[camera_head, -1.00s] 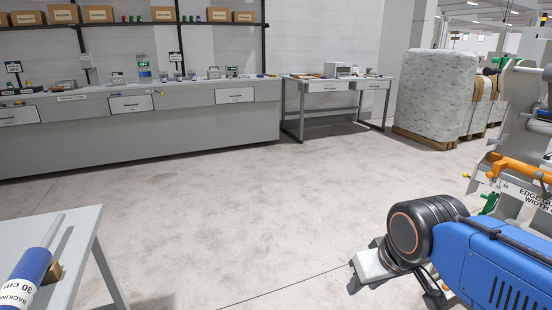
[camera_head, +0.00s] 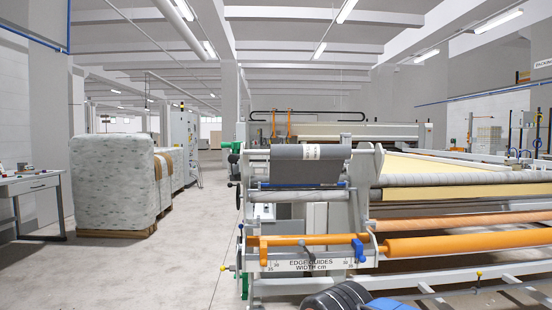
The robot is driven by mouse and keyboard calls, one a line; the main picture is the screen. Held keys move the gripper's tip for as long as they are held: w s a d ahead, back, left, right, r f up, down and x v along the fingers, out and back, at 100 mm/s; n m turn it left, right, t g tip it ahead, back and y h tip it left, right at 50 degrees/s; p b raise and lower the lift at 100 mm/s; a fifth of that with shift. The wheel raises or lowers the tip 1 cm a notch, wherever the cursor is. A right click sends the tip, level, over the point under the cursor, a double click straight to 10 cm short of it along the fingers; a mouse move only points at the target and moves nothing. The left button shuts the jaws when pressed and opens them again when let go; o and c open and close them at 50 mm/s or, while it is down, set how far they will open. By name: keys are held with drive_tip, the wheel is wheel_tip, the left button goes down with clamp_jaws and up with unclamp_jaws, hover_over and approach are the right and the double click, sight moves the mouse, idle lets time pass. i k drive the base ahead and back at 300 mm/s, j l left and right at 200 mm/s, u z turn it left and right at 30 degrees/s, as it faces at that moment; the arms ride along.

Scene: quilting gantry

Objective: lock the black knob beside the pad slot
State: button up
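I cannot make out the pad slot or tell which knob is the one beside it. The quilting machine (camera_head: 310,213) fills the centre and right, with a grey roll (camera_head: 310,168) on its near end. Small dark handles (camera_head: 236,159) show at its left side, too small to read as locked or unlocked. An orange bar with a scale labelled "EDGE GUIDES WIDTH cm" (camera_head: 310,265) runs across its front. Part of my arm, black and blue, shows at the bottom edge; my gripper is out of view.
A wrapped pale stack (camera_head: 113,183) stands on a pallet at left, with a desk (camera_head: 35,184) beyond the left side. An orange roller (camera_head: 465,243) reaches out to the right. The floor (camera_head: 150,268) at front left is clear.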

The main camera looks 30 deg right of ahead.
sight(232, 159)
drive_tip(key=i+j+z, duration=0.3)
drive_tip(key=j, duration=0.25)
drive_tip(key=j+z, duration=0.35)
drive_tip(key=j, duration=0.15)
drive_tip(key=j+z, duration=0.3)
drive_tip(key=j, duration=0.3)
drive_tip(key=i, duration=0.65)
